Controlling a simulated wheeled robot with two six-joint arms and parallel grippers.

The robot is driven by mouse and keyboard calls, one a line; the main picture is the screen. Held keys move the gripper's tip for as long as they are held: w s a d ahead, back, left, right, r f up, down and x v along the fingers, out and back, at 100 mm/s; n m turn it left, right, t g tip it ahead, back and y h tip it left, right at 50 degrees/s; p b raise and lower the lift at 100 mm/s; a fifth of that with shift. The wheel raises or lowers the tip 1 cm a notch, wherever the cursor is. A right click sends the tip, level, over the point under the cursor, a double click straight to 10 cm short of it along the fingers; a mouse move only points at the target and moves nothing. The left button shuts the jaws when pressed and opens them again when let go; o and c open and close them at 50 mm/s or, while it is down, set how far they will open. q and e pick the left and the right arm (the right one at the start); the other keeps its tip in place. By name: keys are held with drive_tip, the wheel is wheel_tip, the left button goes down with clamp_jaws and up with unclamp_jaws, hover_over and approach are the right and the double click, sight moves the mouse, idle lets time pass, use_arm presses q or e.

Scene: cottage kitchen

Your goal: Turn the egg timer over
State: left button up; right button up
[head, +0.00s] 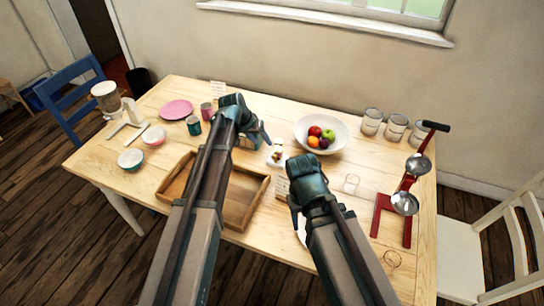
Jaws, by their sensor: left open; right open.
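I cannot make out the egg timer for certain. A small white and brown object (276,156) stands mid-table between my grippers and may be it, but it is too small to tell. My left gripper (264,138) is open, just up and left of that object in the picture, with no contact that I can see. My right gripper (295,212) is open above the table, nearer the front and below that object in the picture. My arms hide parts of the table's middle.
A wooden tray (246,212) lies under my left arm. A fruit bowl (340,141), several cans (372,121), a clear glass (351,184) and a red stand with metal cups (382,222) are to the right. Bowls (131,159), a pink plate (176,110) and tins are left.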

sight(273, 155)
use_arm(q)
drive_tip(key=b+x, duration=1)
drive_tip(key=x, duration=0.2)
drive_tip(key=shift+f+b, duration=0.2)
drive_tip(key=shift+b, duration=0.1)
use_arm(e)
wheel_tip(273, 155, down, 11)
drive_tip(key=shift+f, duration=0.15)
use_arm(q)
clamp_jaws()
